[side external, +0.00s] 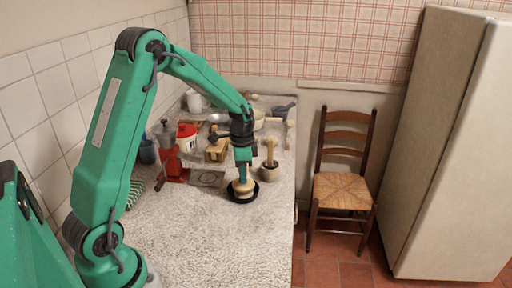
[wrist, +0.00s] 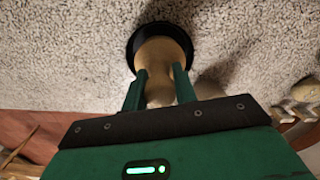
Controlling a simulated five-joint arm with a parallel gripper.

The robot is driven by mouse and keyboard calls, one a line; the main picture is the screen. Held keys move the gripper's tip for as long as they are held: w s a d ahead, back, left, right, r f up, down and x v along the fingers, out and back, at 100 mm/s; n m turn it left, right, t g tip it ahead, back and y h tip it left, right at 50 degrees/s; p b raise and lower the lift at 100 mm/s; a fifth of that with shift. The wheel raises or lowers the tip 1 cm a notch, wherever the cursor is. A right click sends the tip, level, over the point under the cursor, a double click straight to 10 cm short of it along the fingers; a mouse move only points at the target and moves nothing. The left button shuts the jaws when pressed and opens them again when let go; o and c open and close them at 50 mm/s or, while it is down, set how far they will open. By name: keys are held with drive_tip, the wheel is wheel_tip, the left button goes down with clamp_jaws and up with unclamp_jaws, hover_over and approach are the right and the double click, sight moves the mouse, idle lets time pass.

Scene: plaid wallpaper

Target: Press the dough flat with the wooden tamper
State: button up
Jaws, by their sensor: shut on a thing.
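My gripper (side external: 242,172) points down over the counter and is shut on the wooden tamper (side external: 243,187). In the wrist view, my gripper (wrist: 159,92) has one green finger on each side of the pale tamper (wrist: 162,56). The tamper's lower end is over or inside a round black dish (side external: 233,198). The dish's dark rim (wrist: 134,45) curves around the tamper in the wrist view. I cannot make out the dough apart from the tamper; it is hidden or too small to tell.
A mortar with a pestle (side external: 269,165) stands close to the right of my gripper. A red grinder (side external: 173,165), a metal moka pot (side external: 165,132) and a wooden block (side external: 216,152) stand to the left. The speckled counter (side external: 200,235) is clear in front.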

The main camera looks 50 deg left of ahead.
drive_tip(key=shift+r, duration=2.9)
drive_tip(key=shift+f, duration=0.15)
drive_tip(key=shift+f, duration=3.15)
drive_tip(key=shift+f, duration=0.6)
drive_tip(key=shift+r, duration=0.15)
drive_tip(key=shift+r, duration=3.4)
drive_tip(key=shift+d, duration=0.1)
